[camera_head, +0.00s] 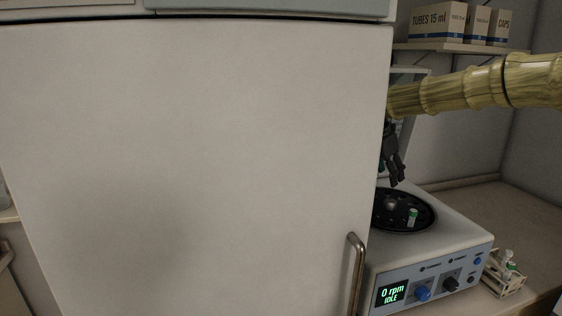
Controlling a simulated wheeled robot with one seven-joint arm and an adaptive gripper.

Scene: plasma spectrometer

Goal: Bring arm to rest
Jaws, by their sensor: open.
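My arm (470,86) reaches in from the right edge, above the centrifuge. My gripper (396,170) hangs from its end, pointing down over the centrifuge bowl, with its fingers apart. No thing shows between the fingers. Part of the gripper is hidden behind the large pale cabinet door. The centrifuge (433,254) has its lid raised and its display reads 0 rpm, IDLE. A tube with a green cap (412,214) sits in its dark rotor (388,221), below the gripper and apart from it.
The large pale door (200,150) with a metal handle (355,275) fills the left and middle. A small rack (506,284) with tubes stands right of the centrifuge. Boxes (436,21) sit on a shelf (455,48) above the arm. The counter (500,215) behind the rack is clear.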

